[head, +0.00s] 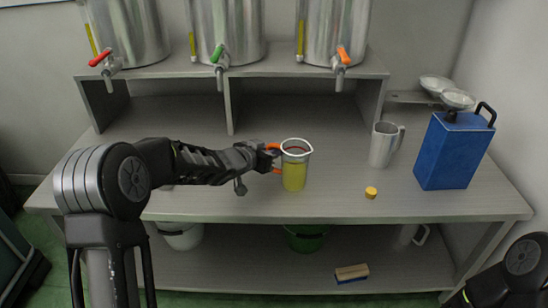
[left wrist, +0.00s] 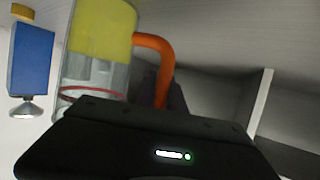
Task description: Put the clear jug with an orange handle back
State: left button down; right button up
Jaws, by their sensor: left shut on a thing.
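The clear jug (head: 295,168) with an orange handle holds yellow-green liquid and has a red line near its rim. It is upright over the middle of the worktop (head: 350,200); I cannot tell whether its base touches. My left gripper (head: 271,158) is shut on the orange handle, on the jug's left side. In the left wrist view the jug (left wrist: 95,65) and its orange handle (left wrist: 160,60) show close up, partly hidden by the gripper body. My right gripper is out of view; only part of my right arm shows at the bottom right.
Three steel tanks with red, green and orange taps stand on a raised shelf (head: 180,70) behind. A metal jug (head: 384,145), a yellow cap (head: 371,192) and a blue canister (head: 452,150) are to the right. A green bucket (head: 306,238) and brush (head: 352,273) are below.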

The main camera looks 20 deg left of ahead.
pick_arm(q)
jog(key=shift+f, duration=0.25)
jog(key=shift+f, duration=0.1)
jog(key=c, duration=1.9)
grip_release()
jog(key=shift+f, duration=0.1)
jog(key=o, duration=0.5)
jog(key=shift+c, duration=0.2)
jog(key=shift+r, duration=0.25)
jog(key=p+v, duration=0.2)
jog(key=v, duration=1)
